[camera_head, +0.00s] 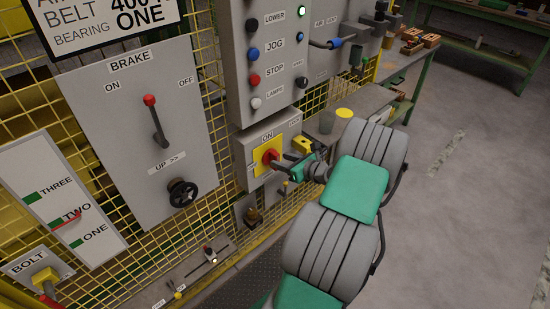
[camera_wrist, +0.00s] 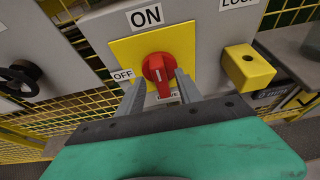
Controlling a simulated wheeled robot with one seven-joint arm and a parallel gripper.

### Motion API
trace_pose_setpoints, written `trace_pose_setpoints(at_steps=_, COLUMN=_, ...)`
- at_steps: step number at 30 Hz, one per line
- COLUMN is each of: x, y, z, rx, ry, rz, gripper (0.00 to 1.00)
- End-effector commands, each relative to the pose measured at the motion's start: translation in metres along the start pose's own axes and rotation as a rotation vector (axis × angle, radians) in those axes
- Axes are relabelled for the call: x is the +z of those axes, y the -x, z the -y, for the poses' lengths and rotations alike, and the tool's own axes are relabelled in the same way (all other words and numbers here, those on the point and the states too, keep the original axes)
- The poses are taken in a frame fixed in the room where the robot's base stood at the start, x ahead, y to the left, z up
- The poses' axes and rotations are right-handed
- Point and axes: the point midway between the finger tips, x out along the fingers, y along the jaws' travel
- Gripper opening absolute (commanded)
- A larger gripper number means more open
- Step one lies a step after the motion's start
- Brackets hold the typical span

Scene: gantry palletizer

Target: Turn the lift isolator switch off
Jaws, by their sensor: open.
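The lift isolator switch is a red rotary knob on a yellow plate, on a grey box. The red knob (camera_head: 268,157) is partly behind my gripper (camera_head: 284,166) in the head view. In the wrist view the red knob (camera_wrist: 157,70) stands between my two open fingers (camera_wrist: 161,88), its handle roughly upright with a white mark near its lower end. A label below the knob is partly hidden. I cannot tell whether a finger touches the knob.
A yellow block (camera_wrist: 247,70) sticks out right of the switch, under a "LOCK" label. A button panel (camera_head: 265,60) is above, and the brake panel (camera_head: 125,135) with its lever and handwheel is left. Yellow mesh (camera_head: 225,185) lies behind. The floor at right (camera_head: 460,200) is clear.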

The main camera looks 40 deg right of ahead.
Motion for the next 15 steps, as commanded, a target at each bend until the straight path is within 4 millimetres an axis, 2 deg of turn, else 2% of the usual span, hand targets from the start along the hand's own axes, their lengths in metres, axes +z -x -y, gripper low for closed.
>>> trace_pose_setpoints(at_steps=3, x=0.001, y=-0.024, z=-0.002, rx=0.004, ry=0.002, rz=-0.001, gripper=0.42)
trace_pose_setpoints(at_steps=6, x=0.001, y=-0.038, z=-0.001, rx=0.003, ry=0.002, rz=-0.002, gripper=0.42)
trace_pose_setpoints(at_steps=9, x=0.000, y=-0.045, z=-0.001, rx=0.002, ry=0.002, rz=-0.002, gripper=0.42)
trace_pose_setpoints(at_steps=15, x=0.000, y=-0.045, z=-0.001, rx=0.001, ry=0.003, rz=-0.002, gripper=0.42)
